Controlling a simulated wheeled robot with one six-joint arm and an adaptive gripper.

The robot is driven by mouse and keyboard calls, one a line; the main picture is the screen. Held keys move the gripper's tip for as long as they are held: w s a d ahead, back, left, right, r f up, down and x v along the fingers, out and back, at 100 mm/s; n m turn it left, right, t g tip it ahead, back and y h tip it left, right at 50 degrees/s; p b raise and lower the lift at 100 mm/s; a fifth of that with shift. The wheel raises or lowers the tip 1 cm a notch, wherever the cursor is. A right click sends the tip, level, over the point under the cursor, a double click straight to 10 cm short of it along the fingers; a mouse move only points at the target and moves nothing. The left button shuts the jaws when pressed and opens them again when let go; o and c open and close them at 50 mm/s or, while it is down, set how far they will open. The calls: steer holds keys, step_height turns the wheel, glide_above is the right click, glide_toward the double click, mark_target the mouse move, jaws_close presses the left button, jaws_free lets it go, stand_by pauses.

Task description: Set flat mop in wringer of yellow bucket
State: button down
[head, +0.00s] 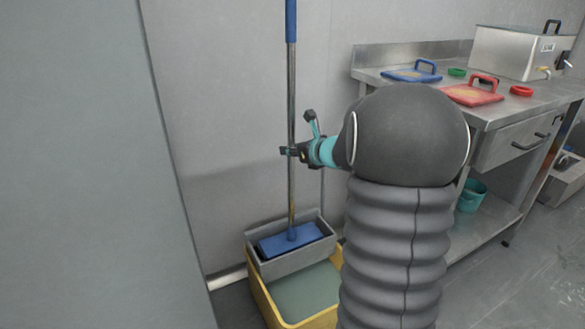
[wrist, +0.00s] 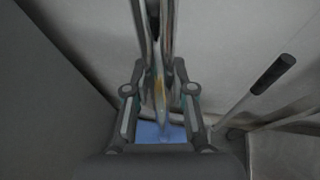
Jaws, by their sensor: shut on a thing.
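The flat mop stands upright, with a blue flat head (head: 290,241) and a metal pole with a blue upper grip (head: 291,20). Its head lies inside the grey wringer (head: 297,264) at the back of the yellow bucket (head: 262,299); whether it touches the wringer's bottom I cannot tell. My gripper (head: 288,151) is shut on the mop pole at about mid-height, above the wringer. In the wrist view the pole (wrist: 160,75) runs between the fingers, with part of the blue head (wrist: 150,131) below. Murky liquid shows in the bucket's front part.
A grey wall stands close behind the mop, and a flat grey panel (head: 170,200) rises at the left. A thin lever with a dark handle (head: 311,122) stands right of the pole. A steel table (head: 450,68) holding colored boards is at the right.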

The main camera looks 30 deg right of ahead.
mark_target(294, 164)
steer(key=shift+d+f+b, duration=0.1)
steer(key=shift+f+b, duration=0.3)
steer(key=shift+f, duration=2.2)
steer(key=c, duration=1)
jaws_free()
steer(key=shift+r, duration=0.1)
